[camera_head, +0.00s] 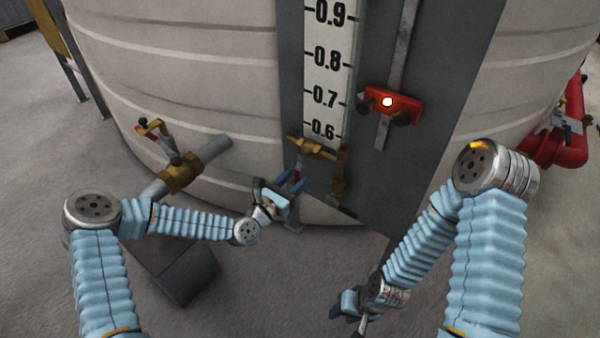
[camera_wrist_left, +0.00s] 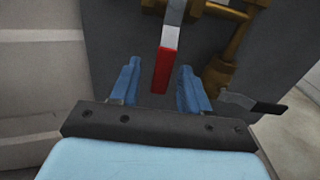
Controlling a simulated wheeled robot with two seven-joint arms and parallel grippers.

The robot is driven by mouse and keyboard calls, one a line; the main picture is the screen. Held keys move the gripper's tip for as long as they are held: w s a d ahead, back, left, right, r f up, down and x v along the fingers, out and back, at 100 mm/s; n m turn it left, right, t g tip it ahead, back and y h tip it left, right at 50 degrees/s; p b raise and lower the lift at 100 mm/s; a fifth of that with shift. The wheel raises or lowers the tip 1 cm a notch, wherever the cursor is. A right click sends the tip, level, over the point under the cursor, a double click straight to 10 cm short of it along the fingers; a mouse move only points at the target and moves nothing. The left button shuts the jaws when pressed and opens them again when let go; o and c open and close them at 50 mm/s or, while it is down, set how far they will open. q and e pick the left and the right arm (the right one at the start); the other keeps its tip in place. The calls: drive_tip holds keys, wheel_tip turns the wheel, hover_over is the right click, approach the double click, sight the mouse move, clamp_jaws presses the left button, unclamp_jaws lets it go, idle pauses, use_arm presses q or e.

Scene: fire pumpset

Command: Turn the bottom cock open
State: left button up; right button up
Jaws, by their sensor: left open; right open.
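Brass cock fittings (camera_head: 318,148) sit at the foot of the level gauge. In the left wrist view, a lever with a red grip (camera_wrist_left: 166,65) hangs down from the brass fitting (camera_wrist_left: 227,62). A second lever with a black grip (camera_wrist_left: 268,106) sticks out lower right. My left gripper (camera_head: 291,181) is open below the gauge. In its wrist view, the fingers (camera_wrist_left: 160,72) stand on either side of the red grip, with gaps; I cannot tell the depth. My right gripper (camera_head: 357,312) hangs low, away from the cocks, its fingertips partly unclear.
The gauge board (camera_head: 330,65) runs up the curved tank (camera_head: 190,50). A red slider (camera_head: 392,104) sits on the grey panel to the right. A brass valve on a pipe (camera_head: 180,175) juts out at left, near my left arm. Red piping (camera_head: 560,150) stands far right.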

sight(297, 179)
use_arm(q)
drive_tip(key=shift+x, duration=1.75)
drive_tip(key=shift+s, duration=0.1)
drive_tip(key=shift+c, duration=0.2)
clamp_jaws()
